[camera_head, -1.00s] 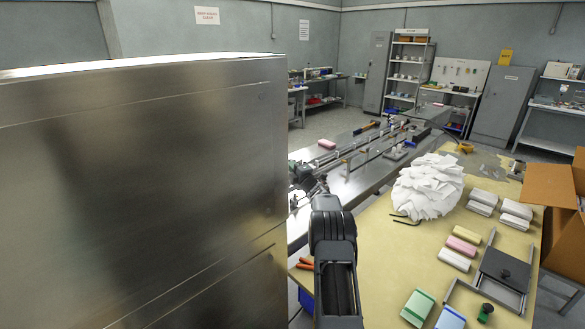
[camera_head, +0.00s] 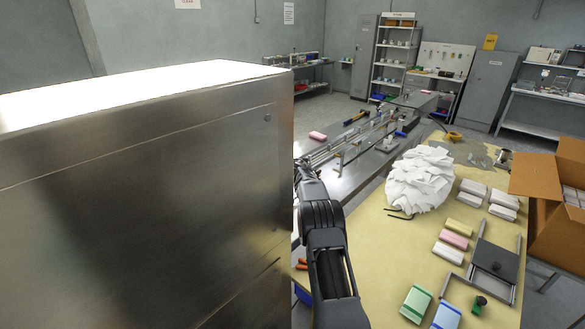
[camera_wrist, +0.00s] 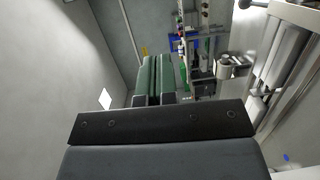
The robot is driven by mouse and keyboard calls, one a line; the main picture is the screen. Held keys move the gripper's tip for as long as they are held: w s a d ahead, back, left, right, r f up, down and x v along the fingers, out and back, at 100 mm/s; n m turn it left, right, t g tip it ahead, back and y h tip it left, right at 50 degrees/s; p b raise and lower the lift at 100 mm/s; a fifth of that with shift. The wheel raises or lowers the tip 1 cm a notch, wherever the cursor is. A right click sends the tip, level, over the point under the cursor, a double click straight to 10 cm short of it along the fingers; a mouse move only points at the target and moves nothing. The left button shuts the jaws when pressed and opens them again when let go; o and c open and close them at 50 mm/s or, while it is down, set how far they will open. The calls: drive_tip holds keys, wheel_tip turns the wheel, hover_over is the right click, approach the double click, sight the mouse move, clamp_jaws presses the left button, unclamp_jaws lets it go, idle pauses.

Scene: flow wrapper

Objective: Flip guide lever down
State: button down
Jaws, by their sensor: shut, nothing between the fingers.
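My gripper (camera_wrist: 157,72) shows in the wrist view as two green fingers lying together, shut and empty. In the head view its tip is hidden behind the large steel housing; only my dark arm shows beside the housing's right edge. I cannot make out the guide lever with certainty in either view. In the wrist view, a metal fitting with a round post and dark parts (camera_wrist: 232,66) is right of the fingers, apart from them. The guide rails (camera_head: 350,147) run along the steel conveyor bed in the head view.
The steel housing (camera_head: 150,190) fills the left of the head view, close to my arm. On the right, a tan table (camera_head: 375,260) holds a white paper heap (camera_head: 420,180), several wrapped blocks and a metal frame. A cardboard box (camera_head: 550,200) stands at far right.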

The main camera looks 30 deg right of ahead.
drive_tip(key=shift+s+d, duration=0.1)
drive_tip(key=shift+s, duration=0.05)
drive_tip(key=s+d+b, duration=0.1)
drive_tip(key=s+b, duration=0.4)
drive_tip(key=s, duration=0.8)
drive_tip(key=shift+s+d+r+b, duration=0.25)
drive_tip(key=shift+d+r+b, duration=0.05)
drive_tip(key=shift+d+r, duration=0.1)
drive_tip(key=shift+a, duration=0.1)
